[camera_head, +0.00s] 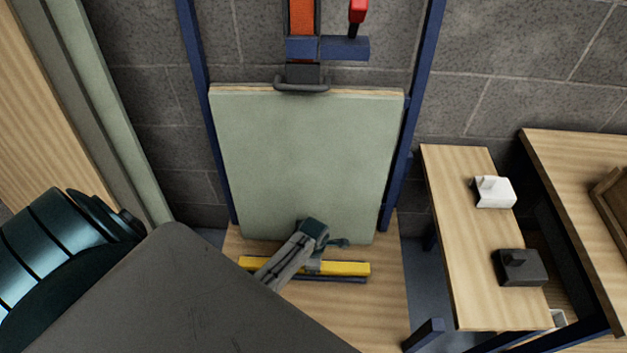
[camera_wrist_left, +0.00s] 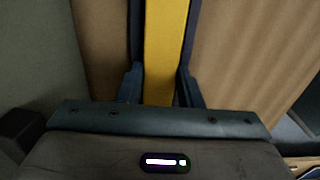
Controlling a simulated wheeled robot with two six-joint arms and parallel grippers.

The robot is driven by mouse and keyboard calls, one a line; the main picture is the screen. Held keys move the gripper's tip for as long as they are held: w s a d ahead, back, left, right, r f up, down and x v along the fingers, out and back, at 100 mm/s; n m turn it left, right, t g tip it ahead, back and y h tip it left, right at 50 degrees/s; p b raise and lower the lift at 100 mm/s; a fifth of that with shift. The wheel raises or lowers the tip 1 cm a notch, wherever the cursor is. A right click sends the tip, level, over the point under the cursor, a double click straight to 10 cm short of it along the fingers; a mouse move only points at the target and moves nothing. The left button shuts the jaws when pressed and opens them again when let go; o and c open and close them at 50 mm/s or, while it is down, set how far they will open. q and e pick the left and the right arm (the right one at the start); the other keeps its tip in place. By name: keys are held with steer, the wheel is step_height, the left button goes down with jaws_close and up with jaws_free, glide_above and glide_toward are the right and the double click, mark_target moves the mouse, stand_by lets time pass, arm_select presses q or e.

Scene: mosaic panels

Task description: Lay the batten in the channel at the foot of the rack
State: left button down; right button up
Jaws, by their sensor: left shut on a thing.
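The yellow batten (camera_head: 345,268) lies level across the foot of the rack (camera_head: 421,70), just in front of the pale green panel. A dark blue channel strip (camera_head: 330,279) shows along its near side in the head view; I cannot tell whether the batten is seated in it or held above it. My left gripper (camera_head: 314,264) is over the batten's middle and shut on it. In the left wrist view the batten (camera_wrist_left: 166,45) runs between the two fingers (camera_wrist_left: 161,85), with dark edges along both sides. The right gripper is not in view.
The green panel (camera_head: 308,160) stands in the rack under an orange and blue clamp (camera_head: 302,47). A wooden bench (camera_head: 462,240) at right carries a white block (camera_head: 492,192) and a black block (camera_head: 520,267). The board floor (camera_head: 385,310) before the channel is clear.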

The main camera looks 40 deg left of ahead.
arm_select(q)
steer(key=shift+f, duration=0.5)
steer(key=c, duration=1)
jaws_free()
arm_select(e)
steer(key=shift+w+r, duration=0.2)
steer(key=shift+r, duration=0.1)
arm_select(q)
step_height(320, 180, up, 13)
steer(key=shift+r+p, duration=0.1)
steer(key=shift+p, duration=0.9)
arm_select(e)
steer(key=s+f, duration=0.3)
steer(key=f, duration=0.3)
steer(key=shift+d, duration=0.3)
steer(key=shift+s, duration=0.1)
